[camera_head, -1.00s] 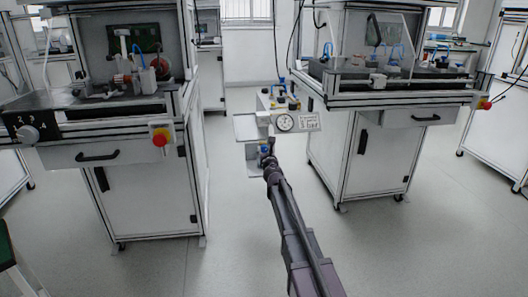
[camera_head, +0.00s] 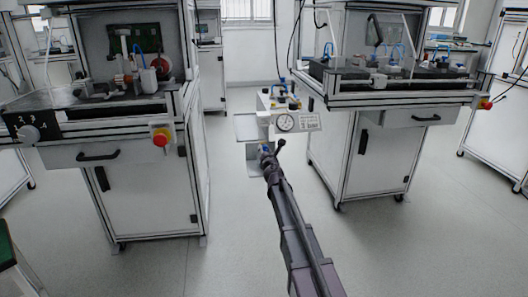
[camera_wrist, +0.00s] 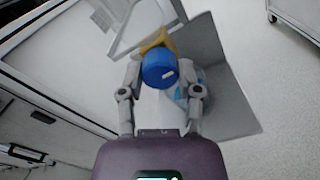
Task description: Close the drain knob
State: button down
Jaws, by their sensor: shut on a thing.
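The blue drain knob (camera_wrist: 158,68) sits at the middle of the wrist view, with a small white mark on its face and a yellow part behind it. My gripper (camera_wrist: 160,84) has one grey finger on each side of the knob and is shut on it. In the head view my gripper (camera_head: 270,155) reaches the lower part of the unit that carries a round gauge (camera_head: 285,123). Only a little of the blue knob (camera_head: 265,148) shows there, and my gripper partly covers it.
Another bench with a drawer (camera_head: 411,118) stands at right of the gauge unit. A white label (camera_head: 308,121) is beside the gauge. The grey floor (camera_head: 400,245) in front is clear.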

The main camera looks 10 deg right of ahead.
jog(key=shift+m, duration=0.6)
jog(key=shift+c, duration=1.5)
grip_release()
jog(key=shift+s, duration=0.15)
jog(key=s, duration=1.1)
jog(key=shift+s, duration=0.35)
